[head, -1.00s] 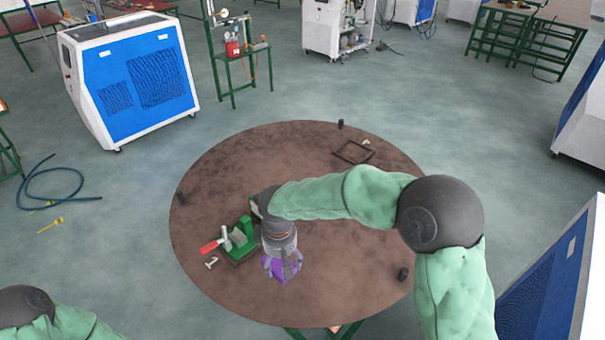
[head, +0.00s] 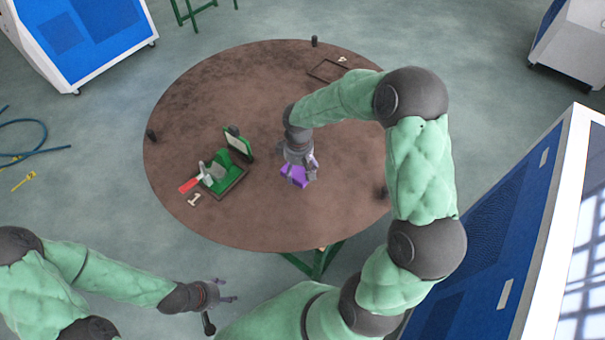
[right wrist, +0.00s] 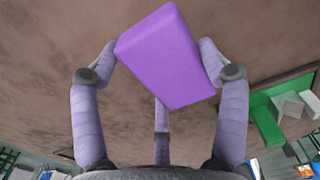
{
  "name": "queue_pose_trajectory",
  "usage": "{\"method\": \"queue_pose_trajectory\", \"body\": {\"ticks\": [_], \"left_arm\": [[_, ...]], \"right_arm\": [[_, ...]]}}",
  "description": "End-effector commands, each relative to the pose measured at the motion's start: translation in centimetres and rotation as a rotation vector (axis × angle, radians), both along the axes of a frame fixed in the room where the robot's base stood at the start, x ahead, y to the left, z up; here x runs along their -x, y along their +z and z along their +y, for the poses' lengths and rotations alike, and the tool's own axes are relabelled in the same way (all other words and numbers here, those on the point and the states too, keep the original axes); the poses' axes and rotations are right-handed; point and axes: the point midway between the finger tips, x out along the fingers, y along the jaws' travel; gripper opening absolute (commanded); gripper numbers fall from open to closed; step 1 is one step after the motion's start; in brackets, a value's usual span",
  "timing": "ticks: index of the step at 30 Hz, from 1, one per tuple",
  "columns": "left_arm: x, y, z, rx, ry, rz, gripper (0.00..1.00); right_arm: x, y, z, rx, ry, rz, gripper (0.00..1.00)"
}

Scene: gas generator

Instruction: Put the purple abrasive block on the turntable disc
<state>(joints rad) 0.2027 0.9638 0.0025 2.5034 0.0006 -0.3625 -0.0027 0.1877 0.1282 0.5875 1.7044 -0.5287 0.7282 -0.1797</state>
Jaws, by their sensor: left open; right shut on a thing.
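The purple abrasive block (head: 291,175) is in my right gripper (head: 308,170), over the middle of the large brown round turntable disc (head: 225,95). In the right wrist view the block (right wrist: 165,55) is tilted between the fingers (right wrist: 160,75), with the brown surface (right wrist: 60,50) behind it. I cannot tell whether the block touches the disc. My left gripper (head: 230,298) is open and empty, below the disc's near edge in the picture.
A green fixture with a red handle (head: 215,175) stands on the disc's left part, beside a small pale piece (head: 194,199). A dark frame (head: 328,70) lies at the back. Black posts (head: 151,135) stand near the rim. Blue-white cabinets (head: 80,40) stand around.

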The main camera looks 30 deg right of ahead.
Motion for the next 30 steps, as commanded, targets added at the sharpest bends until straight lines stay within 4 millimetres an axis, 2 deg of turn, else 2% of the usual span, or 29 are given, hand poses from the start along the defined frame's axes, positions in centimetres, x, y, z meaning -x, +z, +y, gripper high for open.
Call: {"method": "queue_pose_trajectory", "body": {"ticks": [8,10,16,28,29,30], "left_arm": [[0.0,0.0,0.0,0.000,0.000,0.000,0.59],[0.0,-0.1,0.0,0.000,0.000,0.000,0.59],[0.0,-0.1,0.0,0.000,0.000,0.000,0.59],[0.0,-0.5,0.0,0.000,0.000,0.000,0.59],[0.0,-0.4,0.0,0.000,0.000,0.000,0.59],[0.0,-0.4,0.0,0.000,0.000,0.000,0.59]], "right_arm": [[-0.1,-1.5,-1.2,-0.001,-0.001,0.001,0.49],[-0.1,-2.2,-1.7,-0.001,-0.002,0.003,0.49],[-0.2,-4.8,-1.6,-0.001,-0.001,0.000,0.49],[-0.2,-5.3,-1.5,0.000,0.000,-0.001,0.49],[-0.2,-5.2,-1.5,0.000,0.000,-0.001,0.83],[-0.2,-5.2,-1.5,0.000,0.000,-0.001,0.95]]}}
